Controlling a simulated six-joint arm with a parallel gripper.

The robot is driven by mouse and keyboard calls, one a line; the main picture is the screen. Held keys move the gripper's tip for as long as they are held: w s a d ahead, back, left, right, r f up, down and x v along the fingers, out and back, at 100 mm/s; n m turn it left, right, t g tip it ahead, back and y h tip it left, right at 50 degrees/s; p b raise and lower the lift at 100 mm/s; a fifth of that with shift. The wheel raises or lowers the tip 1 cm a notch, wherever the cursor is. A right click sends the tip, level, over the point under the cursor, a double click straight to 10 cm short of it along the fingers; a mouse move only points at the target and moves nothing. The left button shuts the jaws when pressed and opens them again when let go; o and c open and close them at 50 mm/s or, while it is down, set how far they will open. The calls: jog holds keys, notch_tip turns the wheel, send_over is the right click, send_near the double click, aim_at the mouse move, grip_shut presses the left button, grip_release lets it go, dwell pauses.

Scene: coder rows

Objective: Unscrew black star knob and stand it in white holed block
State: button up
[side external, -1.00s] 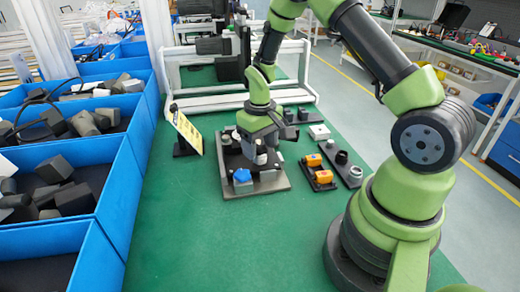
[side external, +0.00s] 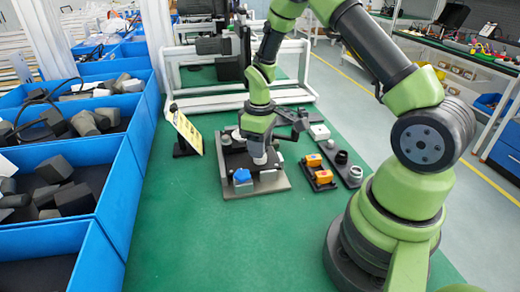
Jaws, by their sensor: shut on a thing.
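My gripper (side external: 262,158) points down over the fixture plate (side external: 272,189). It is shut, low over the right part of the fixture. The black star knob is not clear in the picture; it is hidden at the jaws, which are closed around it.
A blue part (side external: 242,176) is at the fixture's front. Orange parts (side external: 323,177) lie in a dark holder to the right, beside a grey block with round parts (side external: 354,173). A yellow sign (side external: 188,134) stands left. Blue bins (side external: 128,190) line the left. The front table is clear.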

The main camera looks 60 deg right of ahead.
jog(key=n, duration=0.5)
jog(key=shift+n, duration=1.1)
jog(key=shift+n, duration=1.1)
jog(key=n, duration=0.4)
jog(key=shift+n, duration=0.4)
jog(key=n, duration=0.5)
jog(key=shift+n, duration=0.3)
jog(key=o, duration=0.9)
jog(key=shift+o, duration=0.2)
